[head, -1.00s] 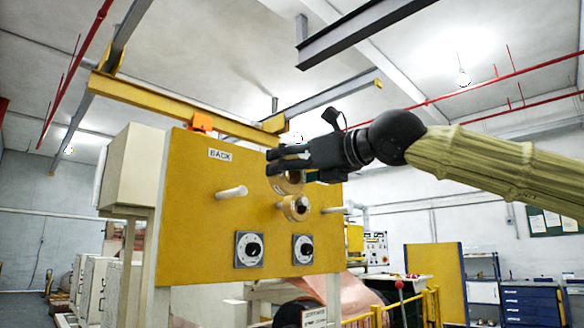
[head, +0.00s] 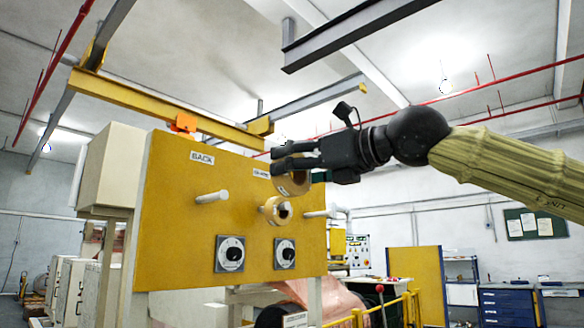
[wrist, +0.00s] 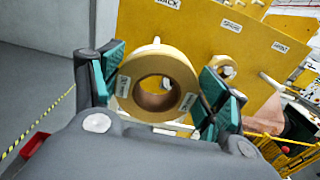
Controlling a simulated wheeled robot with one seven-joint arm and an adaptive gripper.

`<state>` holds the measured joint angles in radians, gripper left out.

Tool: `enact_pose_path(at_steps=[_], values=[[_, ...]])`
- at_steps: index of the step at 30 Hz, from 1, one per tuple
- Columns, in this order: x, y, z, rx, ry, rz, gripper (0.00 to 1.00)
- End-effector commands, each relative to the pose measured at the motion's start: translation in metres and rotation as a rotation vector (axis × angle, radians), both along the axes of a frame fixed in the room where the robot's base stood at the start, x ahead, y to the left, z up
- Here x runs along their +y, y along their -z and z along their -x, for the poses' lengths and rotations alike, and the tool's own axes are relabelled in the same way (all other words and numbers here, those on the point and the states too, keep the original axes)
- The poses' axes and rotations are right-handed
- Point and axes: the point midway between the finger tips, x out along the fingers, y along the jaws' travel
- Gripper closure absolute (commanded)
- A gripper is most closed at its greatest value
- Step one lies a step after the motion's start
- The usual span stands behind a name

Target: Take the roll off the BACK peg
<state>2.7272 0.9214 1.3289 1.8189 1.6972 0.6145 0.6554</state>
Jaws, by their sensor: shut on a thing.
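A tan roll (wrist: 181,68) with a brown core is held between the two green-padded fingers of my gripper (wrist: 160,88) in the wrist view. In the head view my gripper (head: 283,157) is in front of the yellow panel's upper right, with the held roll (head: 291,184) partly hidden below the fingers. The BACK label (head: 202,157) is at the panel's upper left. The white BACK peg (head: 211,197) below it is bare, apart from the gripper and held roll.
A second tan roll (head: 276,210) sits on the middle peg, close below the held roll in the head view. The right peg (head: 320,213) looks bare. Two dials (head: 230,253) are low on the panel (head: 178,225). A yellow beam (head: 165,108) runs above.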

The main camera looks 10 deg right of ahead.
Motion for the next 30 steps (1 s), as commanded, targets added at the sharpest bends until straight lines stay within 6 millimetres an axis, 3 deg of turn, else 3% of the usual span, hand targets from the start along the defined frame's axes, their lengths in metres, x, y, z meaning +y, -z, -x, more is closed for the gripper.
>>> enact_pose_path(at_steps=[30], values=[[-0.036,-0.001,0.050,0.000,0.000,-0.001,0.52]])
